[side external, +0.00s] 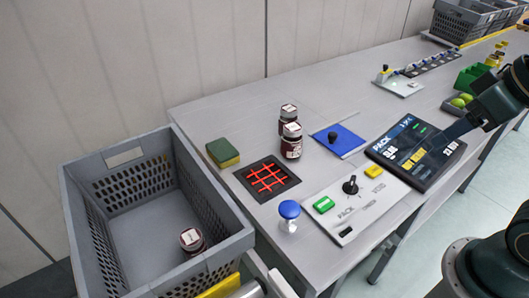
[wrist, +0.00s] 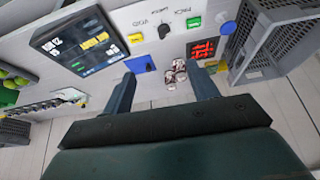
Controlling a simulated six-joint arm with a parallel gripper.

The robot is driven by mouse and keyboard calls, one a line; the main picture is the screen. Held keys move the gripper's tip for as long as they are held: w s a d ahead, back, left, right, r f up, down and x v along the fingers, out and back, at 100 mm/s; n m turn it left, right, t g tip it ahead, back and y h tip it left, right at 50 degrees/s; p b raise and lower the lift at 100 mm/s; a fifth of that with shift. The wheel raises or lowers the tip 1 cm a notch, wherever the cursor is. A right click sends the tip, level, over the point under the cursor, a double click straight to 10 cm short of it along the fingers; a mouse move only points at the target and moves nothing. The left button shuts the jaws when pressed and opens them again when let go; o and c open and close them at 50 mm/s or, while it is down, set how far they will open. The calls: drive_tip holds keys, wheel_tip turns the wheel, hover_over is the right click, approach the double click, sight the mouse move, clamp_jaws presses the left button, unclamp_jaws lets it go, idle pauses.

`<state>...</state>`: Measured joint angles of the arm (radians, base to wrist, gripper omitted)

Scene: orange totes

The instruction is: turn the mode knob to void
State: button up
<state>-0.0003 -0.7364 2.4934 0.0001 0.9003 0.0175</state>
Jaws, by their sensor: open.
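The mode knob (side external: 350,186) is a black knob on a pale control panel (side external: 372,203), between a green button (side external: 323,205) and a yellow button (side external: 374,170). In the wrist view the knob (wrist: 163,31) is small, near the top. The word VOID stands on the yellow button's side and PACK on the green button's side. I cannot tell which mark the knob points to. My gripper (wrist: 162,82) is open and empty, its two fingers apart above the bench and away from the knob. In the side view my arm reaches in from the right, over the screen.
A dark screen (side external: 416,150) lies beside the panel. A blue plate (side external: 346,146) and jars (side external: 291,148) stand behind it. A blue-topped item (side external: 289,210) stands at the panel's left end. A red grid (side external: 267,178), a sponge (side external: 222,153) and a grey crate (side external: 120,160) lie further left.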

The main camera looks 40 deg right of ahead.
drive_tip(key=shift+w, duration=0.3)
drive_tip(key=c, duration=0.3)
drive_tip(key=shift+w+m, duration=0.3)
drive_tip(key=shift+m, duration=0.1)
drive_tip(key=shift+c, duration=0.7)
drive_tip(key=m+g, duration=0.6)
drive_tip(key=m, duration=0.5)
hover_over(353, 179)
wheel_tip(353, 179, down, 9)
drive_tip(key=shift+f, duration=0.15)
drive_tip(key=shift+f, duration=6.75)
clamp_jaws()
